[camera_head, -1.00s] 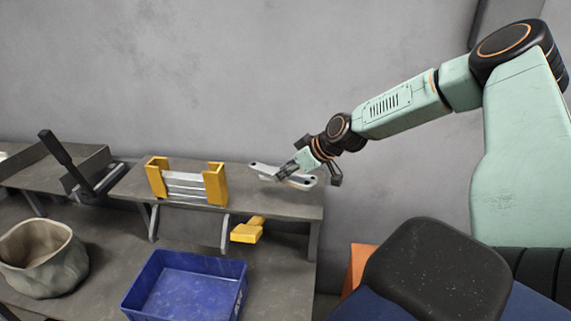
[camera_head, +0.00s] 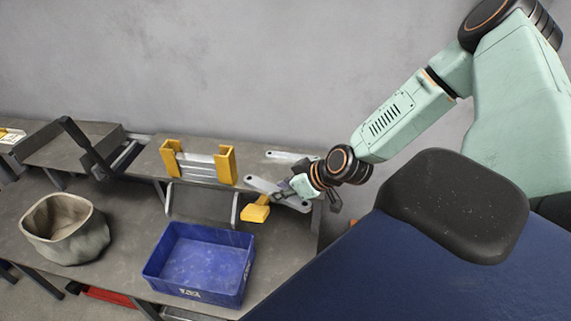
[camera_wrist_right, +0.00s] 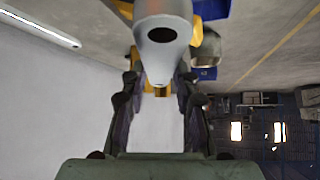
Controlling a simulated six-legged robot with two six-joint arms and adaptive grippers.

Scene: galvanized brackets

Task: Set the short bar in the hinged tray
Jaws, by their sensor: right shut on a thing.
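My right gripper (camera_head: 283,192) is shut on a pale grey bar (camera_head: 262,184), held tilted by the front edge of the upper shelf. In the right wrist view the bar (camera_wrist_right: 163,55) points away between the fingers (camera_wrist_right: 160,88), its rounded end with a dark hole. I cannot tell whether it touches anything. A second pale bar (camera_head: 283,155) lies on the shelf behind it, also in the wrist view (camera_wrist_right: 40,28). A grey tray-like piece with a black handle (camera_head: 75,137) stands at the left; it may be the hinged tray. My left gripper is out of view.
A yellow-ended rack (camera_head: 227,165) with grey bars stands on the shelf (camera_head: 145,165). Below are an empty blue bin (camera_head: 238,278) and a greenish sack (camera_head: 67,232). Some lower bench surface between them is clear.

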